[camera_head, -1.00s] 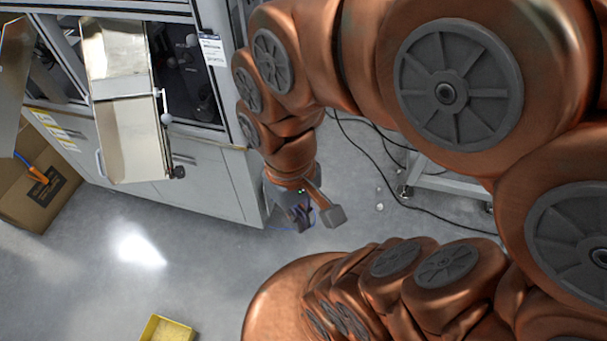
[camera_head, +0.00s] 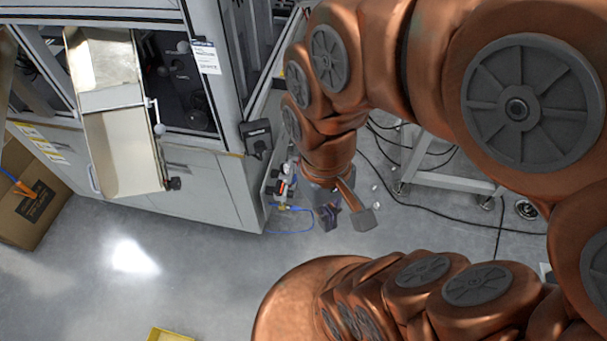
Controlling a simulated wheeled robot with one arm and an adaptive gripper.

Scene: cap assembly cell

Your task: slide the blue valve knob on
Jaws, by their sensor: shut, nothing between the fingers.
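My gripper (camera_head: 328,216) is at the end of my copper-coloured arm, right of the cabinet's lower corner. Its dark fingers are small and seen from above; they look shut and empty. Fittings (camera_head: 285,185) with red, white and dark parts show on the cabinet's side, left of my gripper and apart from it. A thin blue hose (camera_head: 288,232) loops below them. I cannot make out a blue valve knob; it may be hidden or too small to tell.
A grey cabinet (camera_head: 205,195) with a metal chute (camera_head: 122,150) stands at left. A cardboard box (camera_head: 35,205) is at far left, a yellow bin (camera_head: 168,335) at the bottom edge. Black cables (camera_head: 440,208) and a wheeled frame (camera_head: 450,180) are at right.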

